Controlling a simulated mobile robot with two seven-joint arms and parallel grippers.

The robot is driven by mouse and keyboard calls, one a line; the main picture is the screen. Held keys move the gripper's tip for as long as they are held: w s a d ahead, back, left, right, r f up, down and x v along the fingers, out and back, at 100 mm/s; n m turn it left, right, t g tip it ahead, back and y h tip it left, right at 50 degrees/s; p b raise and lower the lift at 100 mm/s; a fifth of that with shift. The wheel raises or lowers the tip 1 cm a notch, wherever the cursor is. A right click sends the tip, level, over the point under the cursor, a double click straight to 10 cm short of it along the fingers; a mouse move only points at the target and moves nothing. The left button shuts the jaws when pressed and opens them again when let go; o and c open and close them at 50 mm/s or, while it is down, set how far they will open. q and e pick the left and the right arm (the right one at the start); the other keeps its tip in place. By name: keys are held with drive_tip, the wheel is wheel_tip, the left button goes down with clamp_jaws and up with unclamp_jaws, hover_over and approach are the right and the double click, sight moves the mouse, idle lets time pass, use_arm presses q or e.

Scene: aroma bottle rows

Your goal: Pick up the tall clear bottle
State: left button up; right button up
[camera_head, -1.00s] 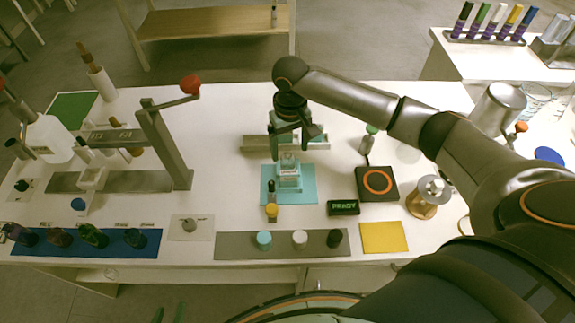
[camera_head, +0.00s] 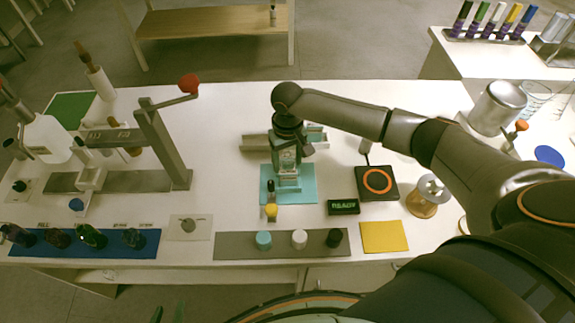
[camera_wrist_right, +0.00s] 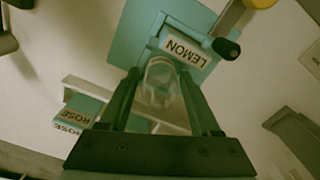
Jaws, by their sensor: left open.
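The tall clear bottle (camera_wrist_right: 160,82) shows in the right wrist view between the two fingers of my right gripper (camera_wrist_right: 160,76). It stands by a teal stand with a LEMON label (camera_wrist_right: 183,47). In the head view my right gripper (camera_head: 289,155) points down over the teal mat (camera_head: 308,192) and hides much of the bottle. The fingers are on either side of the bottle; whether they touch it cannot be told. My left gripper (camera_head: 168,313) is open at the bottom edge of the head view, only its fingertips showing, away from the bottle.
A grey strip with several caps (camera_head: 284,245), a READY display (camera_head: 343,207) and a black plate with an orange ring (camera_head: 376,182) are near. A grey rail (camera_head: 255,143) stands behind.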

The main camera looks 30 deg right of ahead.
clamp_jaws()
drive_tip(key=shift+r, duration=0.15)
idle(0.4)
